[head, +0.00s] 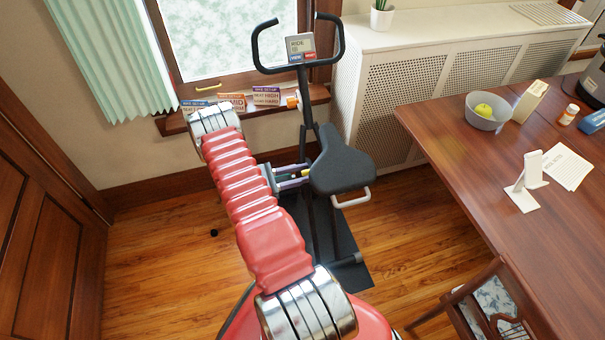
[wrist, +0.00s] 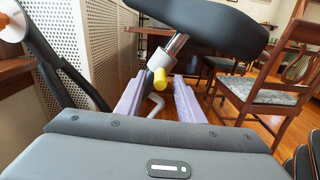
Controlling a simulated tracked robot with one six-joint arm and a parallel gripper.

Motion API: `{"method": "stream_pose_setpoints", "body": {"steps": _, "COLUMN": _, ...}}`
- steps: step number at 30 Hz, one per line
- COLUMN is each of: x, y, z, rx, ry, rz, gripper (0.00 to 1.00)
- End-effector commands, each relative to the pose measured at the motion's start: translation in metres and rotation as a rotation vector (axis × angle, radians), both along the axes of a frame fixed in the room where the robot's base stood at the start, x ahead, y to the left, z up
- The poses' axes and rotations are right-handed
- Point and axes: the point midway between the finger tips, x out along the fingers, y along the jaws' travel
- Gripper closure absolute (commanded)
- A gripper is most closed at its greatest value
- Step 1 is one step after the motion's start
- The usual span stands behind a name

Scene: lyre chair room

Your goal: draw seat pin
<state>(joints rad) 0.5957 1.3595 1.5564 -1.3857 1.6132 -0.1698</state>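The seat pin (wrist: 160,79) has a yellow knob and sits at the seat post below the dark bike seat (wrist: 205,22) in the wrist view. My gripper (wrist: 160,86) has two lavender fingers, spread apart with the knob between their far ends. I see gaps beside the knob, so the fingers do not look closed on it. In the head view the exercise bike's seat (head: 342,163) is upright on the bike, and my gripper (head: 293,178) reaches in from its left. The pin cannot be told apart clearly there.
A white radiator cover (head: 400,90) stands behind the bike. A window sill (head: 185,122) with several cards is at the left. A wooden table (head: 470,150) with a grey bowl (head: 490,112) is at the right, with a chair (head: 490,310) in front.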

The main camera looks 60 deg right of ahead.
Motion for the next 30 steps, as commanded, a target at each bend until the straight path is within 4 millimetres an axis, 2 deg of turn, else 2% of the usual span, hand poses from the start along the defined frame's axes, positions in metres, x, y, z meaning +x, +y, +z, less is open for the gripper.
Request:
{"method": "stream_pose_setpoints", "body": {"steps": 5, "x": 0.014, "y": 0.013, "z": 0.000, "rx": 0.000, "ry": -0.001, "rz": 0.003, "gripper": 0.65}}
{"method": "stream_pose_setpoints", "body": {"steps": 22, "x": 0.082, "y": 0.081, "z": -0.001, "rx": 0.000, "ry": 0.000, "rz": 0.003, "gripper": 0.65}}
{"method": "stream_pose_setpoints", "body": {"steps": 30, "x": 0.095, "y": 0.095, "z": -0.001, "rx": -0.001, "ry": 0.001, "rz": 0.000, "gripper": 0.65}}
